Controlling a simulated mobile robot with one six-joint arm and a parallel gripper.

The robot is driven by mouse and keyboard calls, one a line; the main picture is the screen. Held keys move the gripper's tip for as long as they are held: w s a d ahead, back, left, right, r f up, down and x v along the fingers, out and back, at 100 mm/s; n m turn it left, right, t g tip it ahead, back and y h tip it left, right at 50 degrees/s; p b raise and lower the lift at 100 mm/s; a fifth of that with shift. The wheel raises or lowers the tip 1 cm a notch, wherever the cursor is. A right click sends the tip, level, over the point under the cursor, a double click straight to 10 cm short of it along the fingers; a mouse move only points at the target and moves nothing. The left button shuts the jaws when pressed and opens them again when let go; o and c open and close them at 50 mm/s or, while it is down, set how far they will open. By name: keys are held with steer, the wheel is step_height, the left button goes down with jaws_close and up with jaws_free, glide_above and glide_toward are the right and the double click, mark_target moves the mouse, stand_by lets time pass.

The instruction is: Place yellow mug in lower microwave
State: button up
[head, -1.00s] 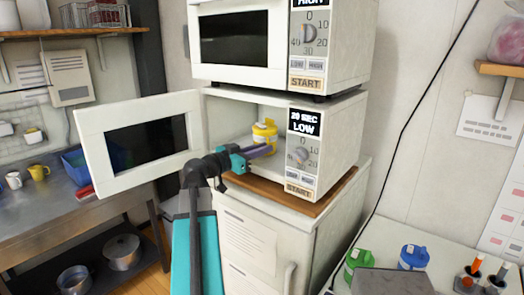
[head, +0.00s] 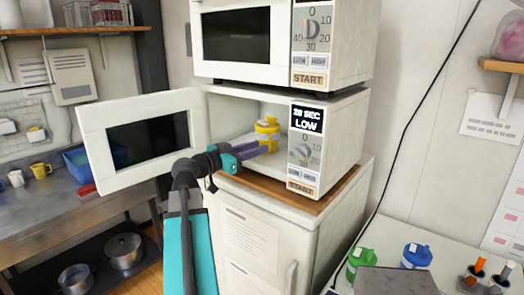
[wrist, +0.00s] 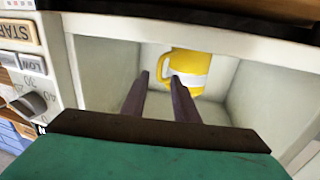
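The yellow mug (head: 268,129) with a white band stands inside the lower microwave (head: 340,150), at the back of the cavity in the wrist view. The microwave door (head: 91,147) is swung open to the left. My gripper (head: 265,149) is at the microwave's opening, in front of the mug. In the wrist view the yellow mug (wrist: 205,64) is beyond the fingertips of my gripper (wrist: 158,79) and a little to their right. The fingers are apart with nothing between them. The right fingertip overlaps the mug's edge in that view; I cannot tell whether they touch.
The upper microwave (head: 240,40) is closed above. A second yellow mug (head: 40,171) and a white mug (head: 16,178) stand on the left counter beside a blue bin (head: 78,160). Green (head: 360,262) and blue (head: 416,257) containers stand on the right table.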

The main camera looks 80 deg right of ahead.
steer(key=b+v, duration=0.3)
steer(key=v, duration=0.5)
steer(key=shift+a, duration=0.1)
stand_by(0.6)
